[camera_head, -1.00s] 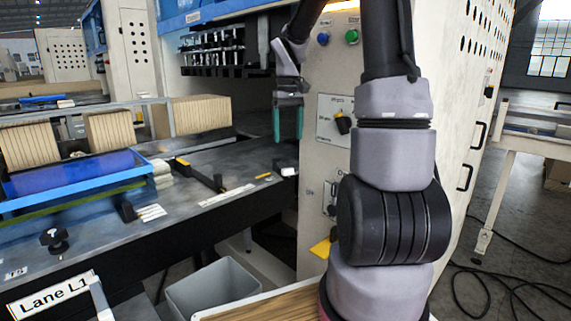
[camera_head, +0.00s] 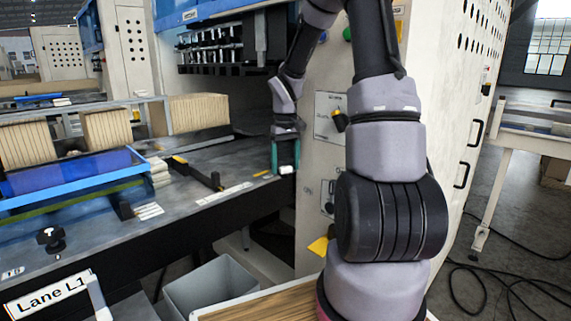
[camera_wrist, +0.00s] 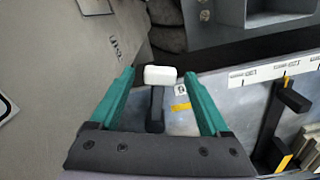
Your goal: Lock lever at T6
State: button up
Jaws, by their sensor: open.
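The lever has a white block-shaped knob (camera_wrist: 160,75) on a dark stem (camera_wrist: 155,110), standing at the edge of the grey machine bed. In the wrist view the knob lies between the green fingertips of my gripper (camera_wrist: 158,78), with a gap on both sides. The gripper is open and holds nothing. In the head view my gripper (camera_head: 286,160) points down at the right end of the bed, and the white knob (camera_head: 287,170) shows between its fingers. A small label (camera_wrist: 181,90) and a yellow mark (camera_wrist: 181,107) are beside the lever.
The cream cabinet wall (camera_head: 318,160) stands close to the right of my gripper. A black bracket with a yellow tip (camera_head: 197,173) rises from the bed to the left, also seen in the wrist view (camera_wrist: 285,125). A grey bin (camera_head: 215,290) is below.

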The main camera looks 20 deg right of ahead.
grip_shut()
dwell(1.4)
